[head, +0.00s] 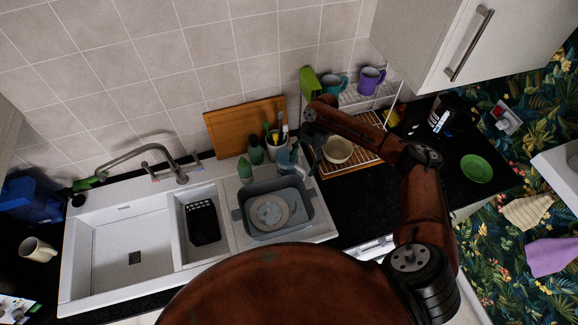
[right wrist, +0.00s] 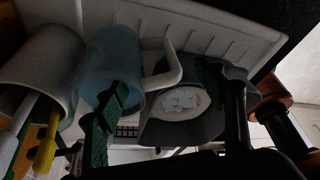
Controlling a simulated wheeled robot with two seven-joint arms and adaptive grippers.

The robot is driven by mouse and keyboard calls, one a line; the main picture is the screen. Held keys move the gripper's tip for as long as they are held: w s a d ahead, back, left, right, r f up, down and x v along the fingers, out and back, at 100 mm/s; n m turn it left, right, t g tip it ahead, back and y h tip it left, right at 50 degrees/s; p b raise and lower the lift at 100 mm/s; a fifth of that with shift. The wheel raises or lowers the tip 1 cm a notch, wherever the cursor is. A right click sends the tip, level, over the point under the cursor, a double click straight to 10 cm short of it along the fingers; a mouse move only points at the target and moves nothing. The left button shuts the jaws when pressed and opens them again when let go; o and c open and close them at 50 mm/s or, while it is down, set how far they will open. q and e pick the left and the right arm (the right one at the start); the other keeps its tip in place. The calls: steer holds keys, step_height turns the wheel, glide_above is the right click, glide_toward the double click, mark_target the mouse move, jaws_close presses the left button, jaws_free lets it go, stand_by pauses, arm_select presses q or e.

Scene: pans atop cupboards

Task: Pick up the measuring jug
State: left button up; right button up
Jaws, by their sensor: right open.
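The measuring jug (right wrist: 108,62) is pale blue with a white handle (right wrist: 174,68) on its right side in the right wrist view. In the head view the jug (head: 287,159) shows small and partly hidden, behind the grey washing-up bowl. My right gripper (right wrist: 162,88) is open, its green-padded fingers spread. The left finger overlaps the jug's lower part in the right wrist view, and the handle shows between the fingers. I cannot tell whether they touch. In the head view this gripper (head: 304,150) hangs beside the jug. My left gripper is not in view.
A utensil pot (right wrist: 48,70) stands close beside the jug. The grey washing-up bowl (head: 246,222) holds a plate (head: 270,212). A wire rack (head: 365,150) with a bowl (head: 338,150) is to the right. A wooden board (head: 225,135) leans on the wall.

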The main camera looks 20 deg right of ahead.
steer(key=shift+p+x, duration=0.4)
steer(key=shift+x, duration=1.6)
steer(key=shift+c, duration=0.4)
jaws_close()
